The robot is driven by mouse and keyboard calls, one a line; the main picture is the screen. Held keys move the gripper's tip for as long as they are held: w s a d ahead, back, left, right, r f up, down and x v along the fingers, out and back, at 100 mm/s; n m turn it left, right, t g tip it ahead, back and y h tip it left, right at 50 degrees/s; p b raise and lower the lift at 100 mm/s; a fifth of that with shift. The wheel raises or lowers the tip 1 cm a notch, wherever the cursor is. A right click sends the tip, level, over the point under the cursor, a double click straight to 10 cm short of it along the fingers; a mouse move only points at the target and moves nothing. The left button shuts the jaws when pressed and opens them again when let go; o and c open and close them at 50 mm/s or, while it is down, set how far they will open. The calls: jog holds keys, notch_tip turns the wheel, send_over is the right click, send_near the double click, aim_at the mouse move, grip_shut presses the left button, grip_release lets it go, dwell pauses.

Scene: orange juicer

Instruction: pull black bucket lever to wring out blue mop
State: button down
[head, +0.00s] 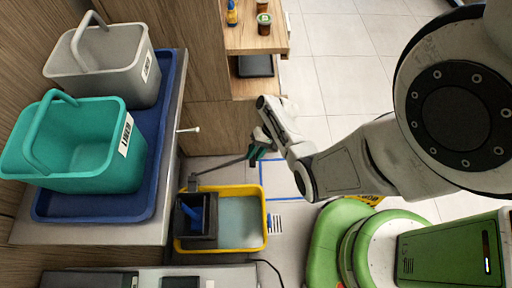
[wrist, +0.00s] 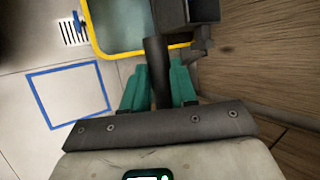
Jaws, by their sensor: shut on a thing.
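The yellow mop bucket (head: 266,232) stands on the floor, with greyish water in its right part. A black wringer (head: 203,241) sits on its left part, and the blue mop (head: 197,217) shows inside the wringer. The black bucket lever (head: 221,167) rises from the wringer and slants up to the right. My gripper (head: 253,155) is shut on the lever's outer end. In the wrist view the dark lever (wrist: 157,62) runs between the teal fingers of my gripper (wrist: 160,75). The yellow bucket rim (wrist: 95,40) and the black wringer (wrist: 203,12) show beyond.
A counter at the left holds a blue tray (head: 165,120) with a grey bin (head: 110,65) and a teal bin (head: 90,160). A wooden shelf (head: 255,40) with small jars stands behind. A blue floor outline (head: 262,180) lies right of the bucket.

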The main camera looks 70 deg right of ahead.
jog(key=s+f+b, duration=0.3)
jog(key=f, duration=0.2)
jog(key=shift+s+d+f, duration=0.3)
jog(key=shift+d, duration=0.15)
jog(key=shift+s+f, duration=0.1)
jog(key=c, duration=0.9)
grip_release()
jog(key=shift+a, duration=0.1)
